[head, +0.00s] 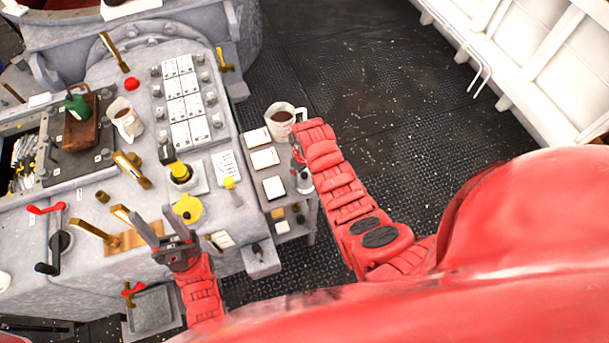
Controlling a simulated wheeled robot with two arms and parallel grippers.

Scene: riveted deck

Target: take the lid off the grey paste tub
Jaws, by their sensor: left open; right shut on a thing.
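A small grey object (305,183), which looks like the paste tub, is at the right edge of the side shelf, just below my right gripper (298,158). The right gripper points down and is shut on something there. My red forearm and the gripper hide much of it, so I cannot tell whether it grips the lid or the body, or whether the object rests on the shelf. My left gripper (158,222) is open and empty over the front of the grey console, its two fingers apart and pointing up and left.
A mug of dark liquid (280,117) stands behind the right gripper on the side shelf (286,229). Another mug (125,119), a green bottle (77,104) and brass levers stand on the console. A yellow round part (188,208) is near the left gripper. The dark deck (400,110) is clear.

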